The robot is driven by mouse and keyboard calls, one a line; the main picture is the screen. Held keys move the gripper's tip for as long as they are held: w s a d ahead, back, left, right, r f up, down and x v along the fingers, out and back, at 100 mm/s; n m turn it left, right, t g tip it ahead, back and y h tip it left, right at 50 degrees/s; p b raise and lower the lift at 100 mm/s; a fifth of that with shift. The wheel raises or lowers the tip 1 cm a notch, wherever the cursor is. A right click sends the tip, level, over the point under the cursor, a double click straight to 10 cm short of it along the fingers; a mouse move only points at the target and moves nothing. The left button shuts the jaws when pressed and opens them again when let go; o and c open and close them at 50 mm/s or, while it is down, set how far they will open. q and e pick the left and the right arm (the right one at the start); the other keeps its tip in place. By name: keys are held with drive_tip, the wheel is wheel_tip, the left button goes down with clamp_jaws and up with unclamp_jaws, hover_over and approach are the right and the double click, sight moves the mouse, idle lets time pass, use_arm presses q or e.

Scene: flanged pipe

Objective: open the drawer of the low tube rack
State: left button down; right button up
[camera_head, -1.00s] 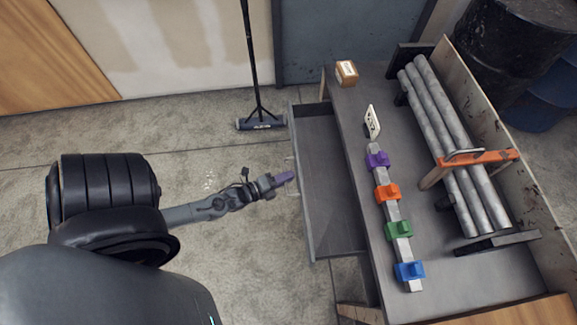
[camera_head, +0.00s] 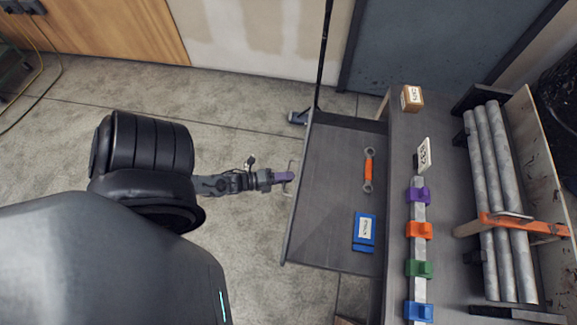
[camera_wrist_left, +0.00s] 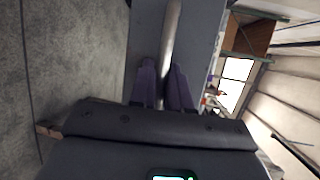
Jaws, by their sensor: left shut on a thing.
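The drawer (camera_head: 325,200) of the low rack (camera_head: 400,145) is pulled far out to the left, showing its dark grey interior. My left gripper (camera_head: 287,177) is at the drawer's front, shut on the bar handle (camera_head: 291,172). In the left wrist view, the purple fingers (camera_wrist_left: 165,85) stand on both sides of the pale handle bar (camera_wrist_left: 171,35), with the grey drawer front (camera_wrist_left: 147,30) behind it. My right gripper is not in view.
An orange-handled wrench (camera_head: 368,170) and a blue case (camera_head: 364,231) lie in the drawer. On the rack top are metal tubes (camera_head: 500,190), a strip with coloured clips (camera_head: 418,230), a label card (camera_head: 424,155) and a small box (camera_head: 412,98). Floor left of the drawer is clear.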

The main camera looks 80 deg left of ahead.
use_arm(q)
drive_tip(key=c, duration=1.2)
unclamp_jaws()
drive_tip(key=shift+o, duration=0.2)
drive_tip(key=shift+s, duration=0.1)
drive_tip(key=s+r+p, duration=0.1)
drive_tip(key=s+r, duration=0.1)
drive_tip(key=s, duration=0.8)
drive_tip(key=shift+s+a, duration=0.25)
drive_tip(key=shift+a, duration=0.1)
